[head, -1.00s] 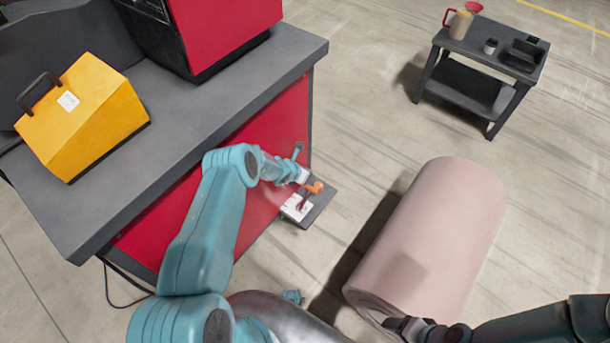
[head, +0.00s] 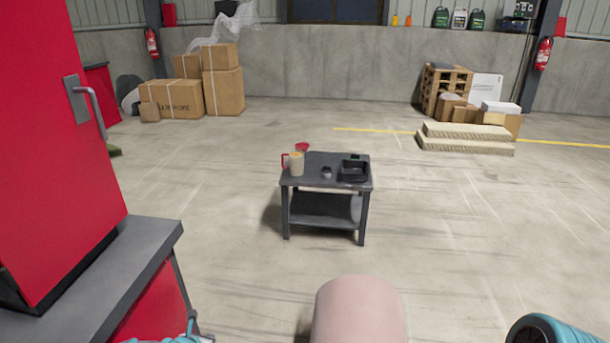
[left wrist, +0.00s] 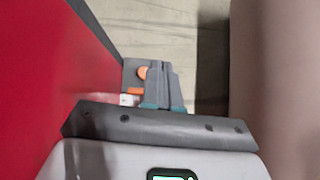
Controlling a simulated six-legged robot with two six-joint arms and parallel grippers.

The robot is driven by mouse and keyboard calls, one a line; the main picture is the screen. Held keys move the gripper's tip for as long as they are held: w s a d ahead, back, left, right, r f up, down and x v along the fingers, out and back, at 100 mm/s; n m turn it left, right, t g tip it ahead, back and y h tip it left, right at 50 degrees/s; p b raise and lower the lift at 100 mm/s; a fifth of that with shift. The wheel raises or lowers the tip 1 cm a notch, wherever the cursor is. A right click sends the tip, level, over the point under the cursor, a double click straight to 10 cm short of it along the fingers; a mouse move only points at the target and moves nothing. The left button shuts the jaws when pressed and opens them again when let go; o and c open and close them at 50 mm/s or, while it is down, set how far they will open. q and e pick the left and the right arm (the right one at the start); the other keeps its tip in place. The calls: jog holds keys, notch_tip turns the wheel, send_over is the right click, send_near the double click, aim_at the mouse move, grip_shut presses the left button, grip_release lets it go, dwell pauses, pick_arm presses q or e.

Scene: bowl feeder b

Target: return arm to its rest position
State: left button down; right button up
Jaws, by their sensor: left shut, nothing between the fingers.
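My left gripper (left wrist: 163,76) shows in the left wrist view. Its grey fingers are together and hold nothing. Just to the left of and beyond the fingers is an orange knob (left wrist: 142,72) on a dark grey plate, with a small white part (left wrist: 127,99) below it. Whether the fingers touch the plate I cannot tell. In the head view only a bit of teal at the bottom left edge and a teal arm part at the bottom right show; neither gripper is visible there.
A red cabinet (head: 55,150) on a grey-topped bench (head: 125,262) stands at the left. A pink cylinder (head: 358,315) is at the bottom centre. A dark cart (head: 325,214) with a mug (head: 297,164) and black tray (head: 354,171) stands beyond. Open floor surrounds the cart.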

pick_arm(q)
jog(key=s+d+r+m+g+h, duration=0.25)
jog(key=s+d+m+g, duration=0.25)
jog(key=s+d+m, duration=0.85)
jog(key=s+d+r+m+g, duration=0.2)
jog(key=s+d+m, duration=0.2)
jog(key=s+m, duration=0.65)
jog(key=s+d+r+m+g, duration=0.25)
jog(key=s+m, duration=0.45)
jog(key=s, duration=0.7)
pick_arm(e)
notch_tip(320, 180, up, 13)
jog(key=p, duration=1.3)
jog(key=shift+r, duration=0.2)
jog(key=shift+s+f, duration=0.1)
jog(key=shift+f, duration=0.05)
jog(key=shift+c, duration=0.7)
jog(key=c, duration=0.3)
pick_arm(q)
notch_tip(320, 180, up, 13)
jog(key=d+m+t, duration=0.1)
jog(key=shift+w, duration=0.45)
